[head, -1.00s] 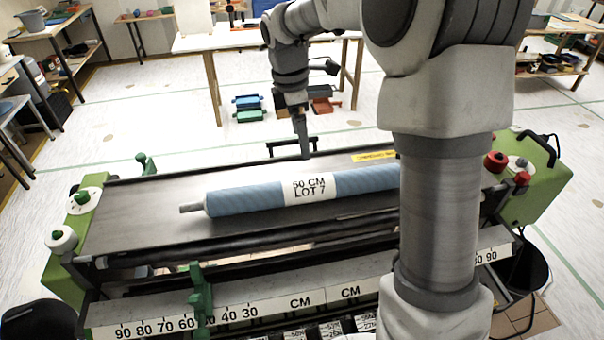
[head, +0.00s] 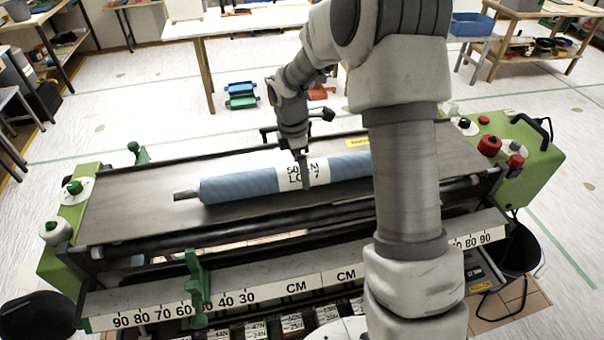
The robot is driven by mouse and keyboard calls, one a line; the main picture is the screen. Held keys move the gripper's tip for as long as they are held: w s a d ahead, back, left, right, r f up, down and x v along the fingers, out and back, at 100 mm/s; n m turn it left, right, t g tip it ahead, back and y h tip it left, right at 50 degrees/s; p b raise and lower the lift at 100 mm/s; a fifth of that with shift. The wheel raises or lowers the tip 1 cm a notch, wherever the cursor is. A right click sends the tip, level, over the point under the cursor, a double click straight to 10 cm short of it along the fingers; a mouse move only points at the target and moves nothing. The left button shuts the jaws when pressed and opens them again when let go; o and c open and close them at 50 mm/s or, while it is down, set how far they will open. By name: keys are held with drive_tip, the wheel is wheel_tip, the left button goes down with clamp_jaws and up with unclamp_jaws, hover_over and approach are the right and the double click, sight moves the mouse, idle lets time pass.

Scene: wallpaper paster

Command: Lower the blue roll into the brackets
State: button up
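The blue roll (head: 240,185) lies lengthwise on the dark flat bed (head: 130,205) of the pasting machine. It has a white label band reading 50 CM and LOT 7, and a grey core end sticks out at its left. My arm hides its right end. My gripper (head: 304,183) points down at the label band, in front of part of the lettering. I cannot tell whether its fingers touch the roll or how far apart they are. I cannot make out the brackets for certain.
Green end housings with knobs stand at the machine's left (head: 70,215) and right (head: 525,150). A ruler strip (head: 250,297) with a green clamp (head: 197,285) runs along the front. Black buckets (head: 38,318) stand near the machine. A white table (head: 235,27) is behind.

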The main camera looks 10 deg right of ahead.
wheel_tip(320, 180, down, 2)
drive_tip(key=shift+d+f, duration=0.1)
clamp_jaws()
drive_tip(key=shift+w, duration=0.1)
idle(0.5)
